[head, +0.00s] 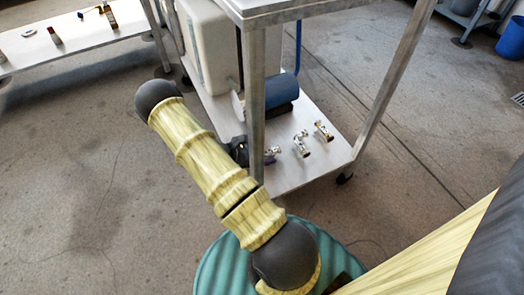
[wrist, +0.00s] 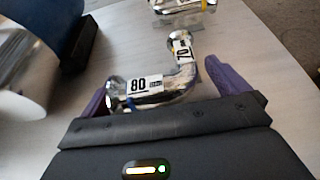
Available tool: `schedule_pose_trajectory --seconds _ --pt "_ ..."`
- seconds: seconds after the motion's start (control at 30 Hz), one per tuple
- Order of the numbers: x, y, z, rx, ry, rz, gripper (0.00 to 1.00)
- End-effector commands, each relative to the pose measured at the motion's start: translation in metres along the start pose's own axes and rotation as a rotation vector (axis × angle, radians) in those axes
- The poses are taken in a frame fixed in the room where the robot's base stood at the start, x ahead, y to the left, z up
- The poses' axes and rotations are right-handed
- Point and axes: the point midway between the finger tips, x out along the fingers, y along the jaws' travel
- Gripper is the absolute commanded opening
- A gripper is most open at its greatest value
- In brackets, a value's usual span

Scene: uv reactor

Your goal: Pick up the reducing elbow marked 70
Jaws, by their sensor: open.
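A shiny metal elbow (wrist: 182,82) lies on the shelf in the wrist view. Its near label reads 80; a second label near its upper end is turned and only partly readable. My gripper (wrist: 158,80) is open, with one purple finger left of this elbow and the other right of it; I cannot tell whether either touches. Another metal fitting (wrist: 183,8) with a yellow mark is cut off at the top, its number unreadable. In the head view, small metal fittings (head: 301,144) lie on the lower shelf, one close to my gripper (head: 242,150), which a table leg partly hides.
The lower shelf (head: 312,170) is bare in front of the fittings. A blue cylinder (head: 275,90) lies behind them, beside a large pale container (head: 208,50). A metal table leg (head: 254,100) stands close to my arm. A white bench (head: 85,30) is at upper left.

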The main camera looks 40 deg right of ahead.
Motion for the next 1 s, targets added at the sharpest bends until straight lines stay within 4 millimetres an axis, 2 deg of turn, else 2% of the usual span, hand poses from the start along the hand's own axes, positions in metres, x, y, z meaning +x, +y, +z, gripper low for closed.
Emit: schedule_pose_trajectory --seconds 0.23,0.5,0.57,0.83,1.0 --pt "0.000 0.000 0.000 0.000 0.000 0.000 0.98" --pt "0.000 0.000 0.000 0.000 0.000 0.000 0.45" --pt "0.000 0.000 0.000 0.000 0.000 0.000 0.35" --pt "-0.001 0.000 0.002 0.000 -0.001 0.000 0.35" --pt "-0.007 0.000 0.015 0.001 -0.001 0.001 0.35"
